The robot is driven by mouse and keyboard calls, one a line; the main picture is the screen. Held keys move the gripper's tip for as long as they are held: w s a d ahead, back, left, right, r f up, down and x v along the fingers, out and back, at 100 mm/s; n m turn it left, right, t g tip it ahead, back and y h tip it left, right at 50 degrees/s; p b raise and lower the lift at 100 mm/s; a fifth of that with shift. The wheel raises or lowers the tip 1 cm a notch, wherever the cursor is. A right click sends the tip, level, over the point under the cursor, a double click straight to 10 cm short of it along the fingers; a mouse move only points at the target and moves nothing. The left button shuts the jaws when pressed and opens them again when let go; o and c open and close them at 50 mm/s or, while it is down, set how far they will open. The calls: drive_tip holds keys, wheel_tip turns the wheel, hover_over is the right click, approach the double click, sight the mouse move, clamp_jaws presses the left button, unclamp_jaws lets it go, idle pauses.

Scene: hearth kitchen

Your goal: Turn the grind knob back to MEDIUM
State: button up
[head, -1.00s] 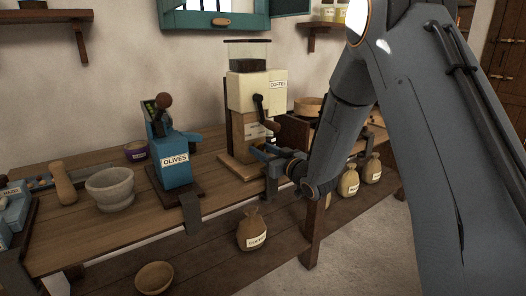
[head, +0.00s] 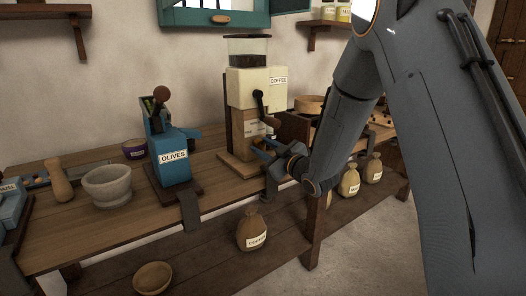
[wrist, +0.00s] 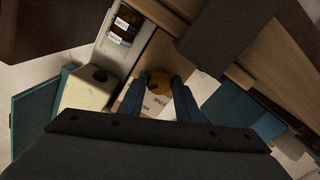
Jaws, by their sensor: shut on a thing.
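The coffee grinder (head: 257,88) stands on the bench, with a cream body marked COFFEE above a wooden lower part. My gripper (wrist: 158,92) is shut on the knob. I cannot tell where the knob points.
A blue OLIVES device (head: 172,158) and a stone mortar (head: 108,186) stand on the bench to the left. A COFFEE sack (head: 252,232) and a wooden bowl (head: 153,277) are on the lower shelf. The crank is close above my gripper.

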drive_tip(key=n+b, duration=0.1)
drive_tip(key=n, duration=0.2)
drive_tip(key=shift+n+b, duration=0.3)
drive_tip(key=shift+b, duration=0.1)
drive_tip(key=shift+n+b, duration=0.85)
drive_tip(key=shift+n, duration=0.65)
drive_tip(key=o, duration=1)
drive_tip(key=shift+o, duration=0.2)
drive_tip(key=shift+d, duration=0.1)
drive_tip(key=v, duration=0.7)
drive_tip(key=shift+s+d, duration=0.2)
drive_tip(key=shift+s, duration=0.15)
